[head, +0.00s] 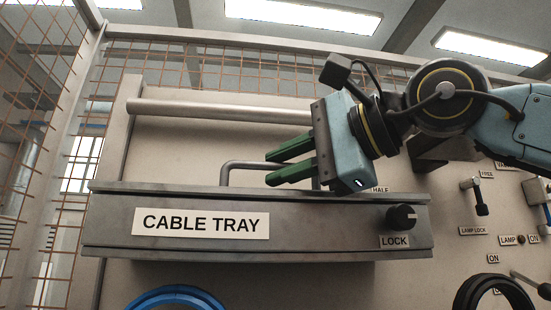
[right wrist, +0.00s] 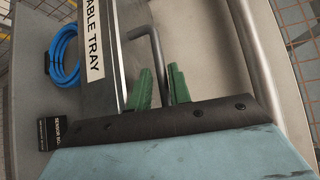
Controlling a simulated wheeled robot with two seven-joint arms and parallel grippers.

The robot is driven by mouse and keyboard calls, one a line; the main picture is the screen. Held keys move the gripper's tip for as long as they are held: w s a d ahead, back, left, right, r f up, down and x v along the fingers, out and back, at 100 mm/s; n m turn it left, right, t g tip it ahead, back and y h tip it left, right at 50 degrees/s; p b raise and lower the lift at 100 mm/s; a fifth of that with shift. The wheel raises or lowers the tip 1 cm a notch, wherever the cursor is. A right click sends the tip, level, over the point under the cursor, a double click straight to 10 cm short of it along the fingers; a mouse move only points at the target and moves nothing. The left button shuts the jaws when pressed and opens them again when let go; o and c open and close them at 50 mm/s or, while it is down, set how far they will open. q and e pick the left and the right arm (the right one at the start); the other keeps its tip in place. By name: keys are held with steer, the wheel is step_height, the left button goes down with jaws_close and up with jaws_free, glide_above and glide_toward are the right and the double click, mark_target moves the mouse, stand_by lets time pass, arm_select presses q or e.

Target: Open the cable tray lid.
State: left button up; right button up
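The cable tray (head: 320,225) is a long grey metal box with a "CABLE TRAY" label on its front. Its lid (head: 200,187) looks closed, with a bent rod handle (head: 228,172) rising from it. A black lock knob (head: 402,217) is at the right end of the front. My right gripper (head: 267,168) has its green fingers at the handle, pointing left. In the right wrist view the handle (right wrist: 158,55) passes between the two fingers (right wrist: 158,84), which stand apart. Whether a finger touches the rod cannot be told. My left gripper is not in view.
A round rail (head: 220,109) runs along the panel above the tray. A blue cable coil (head: 175,294) hangs below, and a black ring (head: 493,293) is at lower right. Labelled switches (head: 478,207) are on the right. Wire mesh (head: 45,100) stands at the left.

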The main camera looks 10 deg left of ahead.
steer(key=shift+x, duration=0.8)
steer(key=shift+c, duration=0.4)
jaws_close()
